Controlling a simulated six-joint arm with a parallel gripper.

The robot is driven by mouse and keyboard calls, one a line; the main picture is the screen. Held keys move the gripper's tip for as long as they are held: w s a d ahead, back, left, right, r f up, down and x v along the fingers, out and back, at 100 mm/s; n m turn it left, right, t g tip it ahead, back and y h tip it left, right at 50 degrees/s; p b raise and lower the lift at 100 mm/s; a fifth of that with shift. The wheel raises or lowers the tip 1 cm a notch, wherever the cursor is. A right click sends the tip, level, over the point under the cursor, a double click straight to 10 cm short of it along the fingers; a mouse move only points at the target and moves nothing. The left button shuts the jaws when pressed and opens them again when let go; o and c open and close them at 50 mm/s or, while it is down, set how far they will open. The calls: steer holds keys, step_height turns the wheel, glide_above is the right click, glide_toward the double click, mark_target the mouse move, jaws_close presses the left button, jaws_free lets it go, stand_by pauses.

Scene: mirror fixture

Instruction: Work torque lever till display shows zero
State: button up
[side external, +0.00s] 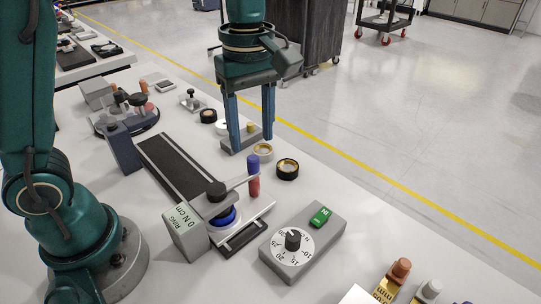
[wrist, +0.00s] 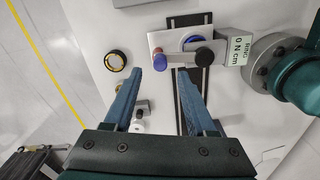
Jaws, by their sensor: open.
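The torque fixture has a grey display block (side external: 187,230) reading "RING 0 N cm"; the display (wrist: 237,47) also reads 0 N cm in the wrist view. Its light grey lever (side external: 237,182) runs from a black pivot knob (side external: 216,190) to an upright blue-and-red handle (side external: 253,178). A blue ring (side external: 226,215) sits under the knob. My gripper (side external: 251,144) is open and empty, pointing down above the table behind the handle. Contact cannot be told.
A grey dial box (side external: 294,240) with a green switch (side external: 321,216) stands to the fixture's right. A black ring with gold inside (side external: 287,168) lies near the handle. A dark rail (side external: 180,165) runs behind the fixture.

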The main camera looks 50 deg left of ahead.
mark_target(253, 157)
steer(key=shift+f, duration=2.35)
jaws_close()
